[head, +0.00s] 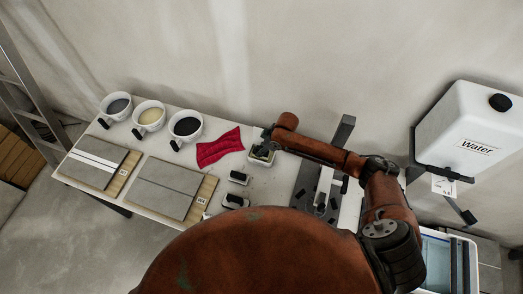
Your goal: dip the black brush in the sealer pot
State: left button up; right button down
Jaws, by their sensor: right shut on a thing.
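My right gripper (266,143) reaches to the back middle of the table and is shut at a small pale-edged thing (262,157). The gripper covers much of that thing, and I cannot tell whether it is the black brush. Three white pots stand in a row at the back left: one with grey contents (119,106), one with cream contents (150,117) and one with near-black contents (186,127). I cannot read which is the sealer pot. The right gripper is to the right of all three, apart from them. My left gripper is not in view.
A red cloth (220,147) lies between the dark pot and the gripper. Two small black-and-white blocks (238,178) lie in front. Grey tile panels (168,185) cover the table's left front. A water tank (473,125) is at right, a ladder (20,85) at left.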

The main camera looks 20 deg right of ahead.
jog(key=shift+r+p, duration=5.05)
jog(key=shift+r, duration=0.45)
